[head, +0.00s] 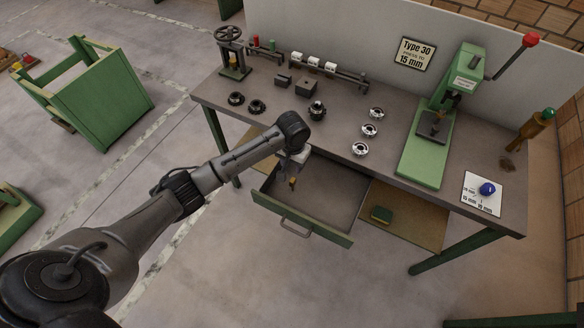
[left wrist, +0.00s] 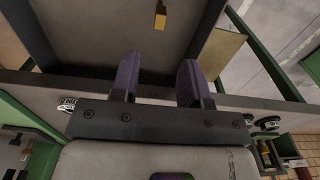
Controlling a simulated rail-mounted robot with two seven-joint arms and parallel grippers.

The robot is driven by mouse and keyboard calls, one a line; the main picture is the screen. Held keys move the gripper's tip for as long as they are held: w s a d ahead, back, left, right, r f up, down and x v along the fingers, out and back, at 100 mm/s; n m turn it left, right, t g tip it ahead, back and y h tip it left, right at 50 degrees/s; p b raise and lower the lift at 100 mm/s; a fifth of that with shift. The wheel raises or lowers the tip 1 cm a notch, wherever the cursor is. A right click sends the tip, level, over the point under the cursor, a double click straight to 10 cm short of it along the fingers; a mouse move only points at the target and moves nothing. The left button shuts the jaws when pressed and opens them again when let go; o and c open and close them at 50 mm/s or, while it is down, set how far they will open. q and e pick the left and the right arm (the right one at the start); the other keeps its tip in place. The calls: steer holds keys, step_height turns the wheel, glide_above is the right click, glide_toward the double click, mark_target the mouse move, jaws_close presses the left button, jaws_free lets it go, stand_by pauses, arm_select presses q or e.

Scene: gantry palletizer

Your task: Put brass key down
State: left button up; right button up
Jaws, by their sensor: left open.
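The brass key (head: 293,183) is a small yellow piece at the open drawer (head: 328,207) under the bench. In the left wrist view the brass key (left wrist: 160,15) lies beyond my fingertips, in line with the gap between them, over the drawer's grey floor. I cannot tell for sure whether it rests on that floor. My left gripper (head: 292,168) is just above the key in the head view. In the left wrist view my left gripper (left wrist: 160,72) has its two purple fingers apart with nothing between them. My right gripper is not in view.
The bench (head: 340,120) holds several dark and silver round parts, a green press (head: 428,135) at right and a white card (head: 482,194) with a blue knob. A sign (head: 414,53) reads "Type 30 press to 15 mm". The drawer's right part is bare.

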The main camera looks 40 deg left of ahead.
arm_select(q)
steer(key=shift+r, duration=0.4)
steer(key=s+d+f+m, duration=0.1)
steer(key=s+d, duration=0.1)
steer(key=s+d+f, duration=0.2)
steer(key=s, duration=0.1)
steer(key=s+d+f+m, duration=0.1)
steer(key=s+d+f, duration=0.1)
steer(key=d, duration=0.1)
steer(key=shift+s+d+f+m+t+h, duration=0.1)
steer(key=shift+s+f+m+t+h, duration=0.05)
steer(key=shift+s+m+t+h, duration=0.2)
steer(key=s+d+m+t, duration=0.1)
steer(key=s+d, duration=0.2)
steer(key=s, duration=0.4)
steer(key=s+d+m+t, duration=0.1)
steer(key=s+d, duration=0.2)
steer(key=s, duration=0.5)
steer(key=s+a+r, duration=0.1)
steer(key=s+r, duration=0.2)
steer(key=s, duration=0.6)
steer(key=shift+a+r+t, duration=0.25)
steer(key=shift+a+t, duration=0.15)
steer(key=shift+t, duration=0.05)
